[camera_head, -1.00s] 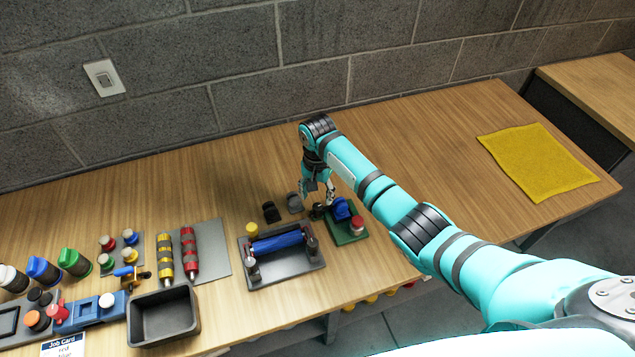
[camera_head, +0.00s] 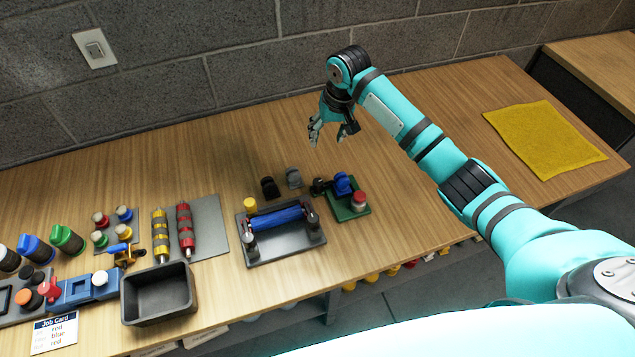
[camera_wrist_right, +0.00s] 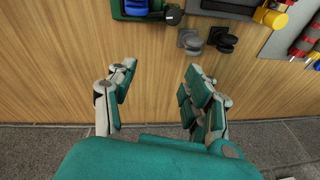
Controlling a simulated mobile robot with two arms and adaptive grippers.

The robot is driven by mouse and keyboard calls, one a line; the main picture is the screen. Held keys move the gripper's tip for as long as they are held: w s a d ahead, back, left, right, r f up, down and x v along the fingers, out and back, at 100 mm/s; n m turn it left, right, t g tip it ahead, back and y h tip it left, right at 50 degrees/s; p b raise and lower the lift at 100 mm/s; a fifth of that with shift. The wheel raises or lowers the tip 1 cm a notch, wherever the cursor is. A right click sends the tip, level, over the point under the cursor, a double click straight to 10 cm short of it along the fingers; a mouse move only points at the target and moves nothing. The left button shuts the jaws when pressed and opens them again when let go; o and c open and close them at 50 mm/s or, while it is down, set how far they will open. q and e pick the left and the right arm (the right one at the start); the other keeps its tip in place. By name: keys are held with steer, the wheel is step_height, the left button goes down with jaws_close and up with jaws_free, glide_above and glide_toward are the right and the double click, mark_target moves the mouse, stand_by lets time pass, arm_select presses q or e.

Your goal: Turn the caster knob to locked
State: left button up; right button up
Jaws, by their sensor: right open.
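A small green base (camera_head: 352,208) stands right of the dark tray. It carries a blue part (camera_head: 343,184) and a red-and-white button (camera_head: 359,200). A black knob (camera_head: 319,186) sticks out at its left side; it also shows at the top of the right wrist view (camera_wrist_right: 173,16). I cannot tell from its look whether it is locked. My right gripper (camera_head: 329,134) is open and empty, above the table on the wall side of the knob and apart from it. In the right wrist view its spread fingers (camera_wrist_right: 160,72) have only bare wood between them. My left gripper is not in view.
Grey (camera_head: 293,177) and black (camera_head: 268,187) small parts stand behind the dark tray (camera_head: 283,250) with its blue roller (camera_head: 277,217). An empty black bin (camera_head: 160,295) is at the front left. A yellow cloth (camera_head: 545,138) lies right. The table beneath my gripper is clear.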

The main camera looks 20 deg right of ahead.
steer(key=s+d+n+t+y+b, duration=0.1)
steer(key=s+d+n+b, duration=0.15)
steer(key=n, duration=0.45)
steer(key=n+y+b, duration=0.1)
steer(key=n+b, duration=0.2)
steer(key=n, duration=0.3)
glide_toward(319, 183)
arm_select(q)
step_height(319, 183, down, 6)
steer(key=p, duration=0.1)
arm_select(e)
steer(key=x, duration=1)
steer(key=shift+w+a+f, duration=0.1)
steer(key=shift+w+f, duration=0.15)
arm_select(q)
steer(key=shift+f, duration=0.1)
arm_select(e)
jaws_close()
steer(key=m+p, duration=0.1)
steer(key=p, duration=0.2)
steer(key=shift+s+r, duration=0.1)
steer(key=shift+r, duration=0.1)
steer(key=shift+f+m, duration=0.1)
steer(key=shift+m, duration=0.2)
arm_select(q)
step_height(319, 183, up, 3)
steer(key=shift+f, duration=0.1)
arm_select(e)
steer(key=shift+f, duration=0.2)
